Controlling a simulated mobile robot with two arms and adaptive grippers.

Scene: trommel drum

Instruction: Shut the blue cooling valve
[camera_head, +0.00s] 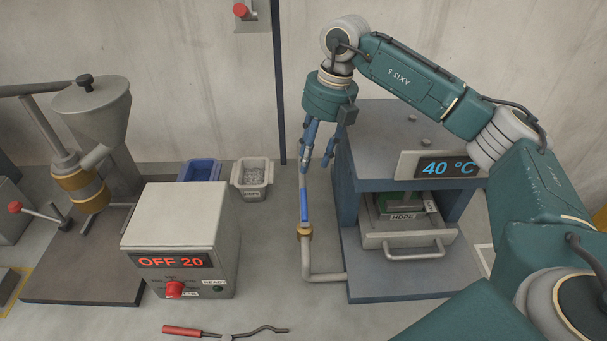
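The cooling valve's blue handle (304,207) points up, in line with the grey pipe, just above its brass-coloured body (304,232). The pipe bends below the valve and runs right to the press with the 40 °C display (447,168). My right gripper (318,164) points down above the blue handle, with its blue fingers spread and nothing visible between them. The left finger overlaps the upper pipe in the picture. A gap shows between the fingertips and the blue handle; I cannot tell the depth. My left gripper is not in view.
A control box (180,230) reading OFF 20 stands left of the pipe. Behind it are a blue bin (203,170) and a grey bin (252,178). A red-handled tool (183,331) lies in front. The press drawer (415,240) is right of the valve.

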